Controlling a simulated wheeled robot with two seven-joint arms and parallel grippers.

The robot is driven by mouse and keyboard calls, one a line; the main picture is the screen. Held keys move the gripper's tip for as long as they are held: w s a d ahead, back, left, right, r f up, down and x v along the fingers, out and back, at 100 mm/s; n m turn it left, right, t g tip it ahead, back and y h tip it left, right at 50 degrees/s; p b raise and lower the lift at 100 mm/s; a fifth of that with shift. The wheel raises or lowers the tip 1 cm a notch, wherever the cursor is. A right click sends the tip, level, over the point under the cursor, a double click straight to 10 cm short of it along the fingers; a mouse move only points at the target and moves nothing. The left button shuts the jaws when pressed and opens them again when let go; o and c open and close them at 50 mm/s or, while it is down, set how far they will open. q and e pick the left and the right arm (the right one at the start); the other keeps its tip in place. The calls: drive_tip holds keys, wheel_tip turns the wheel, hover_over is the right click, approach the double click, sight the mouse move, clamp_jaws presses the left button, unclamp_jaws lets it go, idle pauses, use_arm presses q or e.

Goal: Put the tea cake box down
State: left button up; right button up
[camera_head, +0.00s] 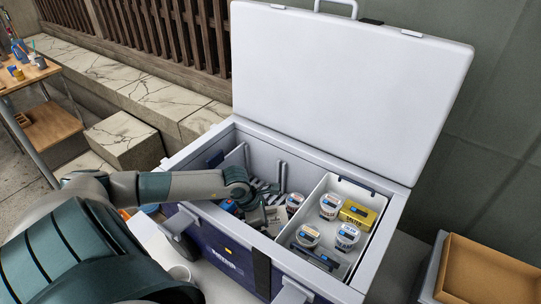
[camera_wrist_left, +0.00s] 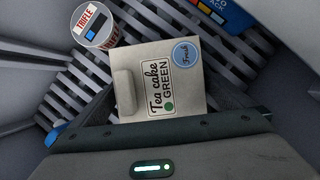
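The tea cake box (camera_wrist_left: 158,75) is a pale grey box with a "Tea cake GREEN" label and a blue round sticker. In the wrist view it sits between the dark fingers of my left gripper (camera_wrist_left: 160,108), which look closed against its sides. In the head view my left gripper (camera_head: 260,208) reaches down inside the open cool box (camera_head: 190,172), and the tea cake box (camera_head: 275,215) is partly hidden. Slats show below it; I cannot tell whether it touches them. My right gripper is not in view.
A white tray (camera_head: 378,190) in the cool box's right part holds several tubs and a yellow box (camera_head: 358,214). The raised lid (camera_head: 345,90) stands behind.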

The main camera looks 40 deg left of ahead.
use_arm(q)
drive_tip(key=shift+r, duration=0.15)
drive_tip(key=b+v, duration=0.2)
drive_tip(key=v, duration=0.8)
drive_tip(key=shift+a+r+b, duration=0.1)
drive_tip(key=shift+b, duration=0.3)
drive_tip(key=shift+v, duration=0.85)
drive_tip(key=shift+c, duration=0.6)
